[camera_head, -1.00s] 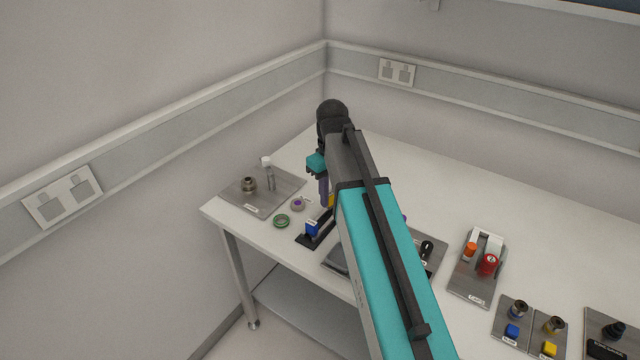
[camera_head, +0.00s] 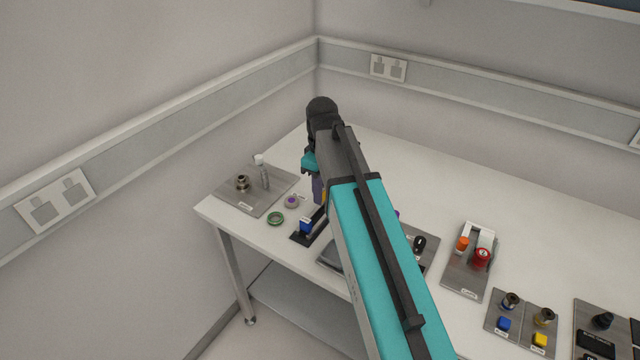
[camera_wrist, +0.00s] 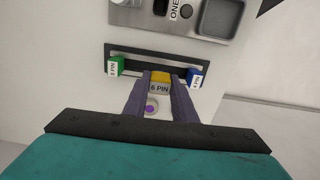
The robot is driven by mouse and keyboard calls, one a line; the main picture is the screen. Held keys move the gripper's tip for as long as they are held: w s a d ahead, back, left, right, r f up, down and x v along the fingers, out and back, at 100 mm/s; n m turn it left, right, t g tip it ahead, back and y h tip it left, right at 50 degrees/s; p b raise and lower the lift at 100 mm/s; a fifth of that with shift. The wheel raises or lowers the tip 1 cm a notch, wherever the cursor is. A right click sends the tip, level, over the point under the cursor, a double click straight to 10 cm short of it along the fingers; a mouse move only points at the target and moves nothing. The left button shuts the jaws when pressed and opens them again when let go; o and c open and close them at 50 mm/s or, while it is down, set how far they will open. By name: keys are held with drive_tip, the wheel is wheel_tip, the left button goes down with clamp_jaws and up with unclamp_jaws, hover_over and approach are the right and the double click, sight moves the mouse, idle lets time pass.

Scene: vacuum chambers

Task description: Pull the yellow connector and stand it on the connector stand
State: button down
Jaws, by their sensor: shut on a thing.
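The yellow connector (camera_wrist: 160,77), labelled "6 PIN", is between the fingertips of my gripper (camera_wrist: 160,84) in the wrist view. My gripper is shut on it. A long narrow black stand (camera_wrist: 152,60) lies just behind, with a green connector (camera_wrist: 115,66) at its left end and a blue connector (camera_wrist: 196,76) at its right end. I cannot tell whether the yellow connector touches the stand. In the head view my gripper (camera_head: 319,192) points down at the stand (camera_head: 298,238), near the blue connector (camera_head: 306,227). My arm hides part of the stand there.
A purple-centred ring (camera_head: 292,201) and a green ring (camera_head: 276,218) lie left of the stand. A metal plate (camera_head: 249,207) with fittings is at the far left. More plates, one with red and orange parts (camera_head: 481,258), stand at the right. The table's back middle is clear.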

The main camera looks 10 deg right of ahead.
drive_tip(key=n, duration=0.2)
drive_tip(key=n+p, duration=0.1)
drive_tip(key=n, duration=0.1)
drive_tip(key=shift+w+r+p, duration=0.2)
drive_tip(key=shift+p, duration=0.1)
drive_tip(key=n+p, duration=0.1)
drive_tip(key=n, duration=0.3)
drive_tip(key=shift+w+r+n+p, duration=0.1)
drive_tip(key=shift+w+n+p, duration=0.05)
drive_tip(key=shift+n+p, duration=0.25)
drive_tip(key=n+p, duration=0.1)
drive_tip(key=n, duration=0.3)
drive_tip(key=shift+w+r+p, duration=0.1)
drive_tip(key=shift+p, duration=0.2)
drive_tip(key=n+p, duration=0.1)
drive_tip(key=n, duration=0.4)
drive_tip(key=shift+w+p, duration=0.15)
drive_tip(key=shift+p, duration=0.15)
drive_tip(key=shift+f+b, duration=1.35)
drive_tip(key=shift+f, duration=2)
drive_tip(key=c, duration=1.4)
unclamp_jaws()
